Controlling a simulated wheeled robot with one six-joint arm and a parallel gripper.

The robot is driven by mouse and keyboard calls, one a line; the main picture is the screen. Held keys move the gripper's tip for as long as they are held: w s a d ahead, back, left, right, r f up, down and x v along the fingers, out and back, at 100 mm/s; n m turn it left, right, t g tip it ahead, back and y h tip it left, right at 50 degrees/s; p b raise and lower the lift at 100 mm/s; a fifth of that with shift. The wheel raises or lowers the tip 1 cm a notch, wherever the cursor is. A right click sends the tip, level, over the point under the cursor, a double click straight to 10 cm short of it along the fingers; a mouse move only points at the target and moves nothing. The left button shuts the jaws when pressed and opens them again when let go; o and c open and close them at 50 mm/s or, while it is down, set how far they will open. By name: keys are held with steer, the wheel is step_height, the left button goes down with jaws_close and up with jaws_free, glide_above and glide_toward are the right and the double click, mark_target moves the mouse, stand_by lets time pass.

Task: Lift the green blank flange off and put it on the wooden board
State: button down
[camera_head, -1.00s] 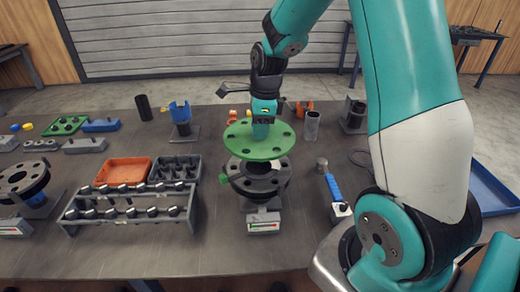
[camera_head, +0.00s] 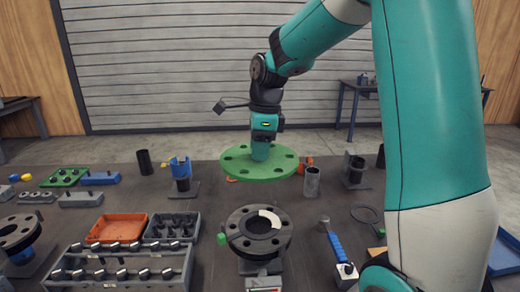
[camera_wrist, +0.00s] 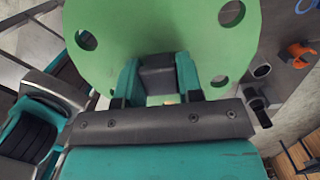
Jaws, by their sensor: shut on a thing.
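The green blank flange (camera_head: 258,171) is a round disc with bolt holes and hangs in the air, roughly level. My gripper (camera_head: 261,150) is shut on its raised centre hub. In the wrist view the flange (camera_wrist: 160,25) lies beyond my two teal fingers (camera_wrist: 158,80), which close on a dark block. The dark pipe flange (camera_head: 244,244) stands below with its bore uncovered and a clear gap under the green disc. A pale patch shows on its top face. I cannot make out the wooden board; only a small tan edge (camera_head: 377,254) shows beside my arm.
A bolt rack (camera_head: 120,275), orange tray (camera_head: 117,228) and grey bin (camera_head: 172,228) stand left of the pipe. A blue-handled hammer (camera_head: 338,248) lies right. A grey cylinder (camera_head: 311,182) and a blue fixture (camera_head: 180,170) stand behind.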

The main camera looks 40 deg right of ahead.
steer(key=shift+r, duration=0.2)
steer(key=shift+r+p, duration=2.35)
steer(key=shift+p, duration=0.3)
